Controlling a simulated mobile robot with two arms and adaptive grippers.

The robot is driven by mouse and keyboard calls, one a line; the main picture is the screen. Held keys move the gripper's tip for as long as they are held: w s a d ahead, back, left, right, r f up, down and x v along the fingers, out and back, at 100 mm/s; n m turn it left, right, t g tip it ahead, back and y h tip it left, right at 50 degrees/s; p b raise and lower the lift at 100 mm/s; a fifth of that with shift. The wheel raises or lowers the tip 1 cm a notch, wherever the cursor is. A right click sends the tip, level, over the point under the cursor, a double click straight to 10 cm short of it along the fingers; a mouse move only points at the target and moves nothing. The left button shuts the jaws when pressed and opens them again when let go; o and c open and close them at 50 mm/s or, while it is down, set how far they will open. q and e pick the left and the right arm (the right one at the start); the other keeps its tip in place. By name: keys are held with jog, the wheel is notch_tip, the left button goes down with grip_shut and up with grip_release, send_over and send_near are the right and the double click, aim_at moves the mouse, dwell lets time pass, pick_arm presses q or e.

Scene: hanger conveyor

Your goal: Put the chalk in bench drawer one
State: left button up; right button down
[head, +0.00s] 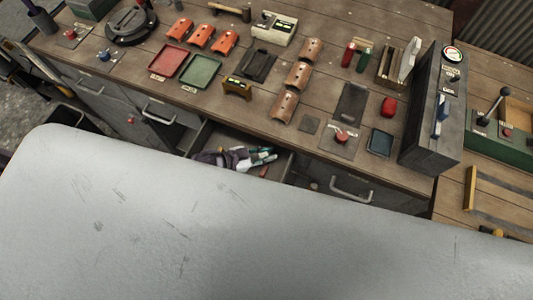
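A bench drawer (281,165) stands open at the front middle of the wooden bench. My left gripper (264,156), dark with pale and teal fingers, is over or inside this drawer, pointing right. The fingers are small and partly overlapped, so I cannot tell if they are open or hold something. A small reddish piece (264,171) shows by the drawer's front. I cannot make out the chalk for certain. No drawer number is readable. My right gripper is not in view.
The bench top holds a red tray (169,60), a green tray (200,71), several orange and brown curved pieces, and a tall grey control box (434,110) at right. A closed drawer with a handle (351,190) is right of the open one. A large pale surface hides the foreground.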

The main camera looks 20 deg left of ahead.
pick_arm(q)
jog(key=o, duration=0.5)
jog(key=shift+s+f, duration=0.35)
jog(key=shift+c, duration=0.2)
jog(key=shift+s+f, duration=0.1)
jog(key=shift+r, duration=0.25)
jog(key=v, duration=0.8)
jog(key=r+v, duration=0.1)
jog(key=v, duration=0.3)
jog(key=shift+w+r, duration=0.1)
jog(key=shift+w, duration=0.25)
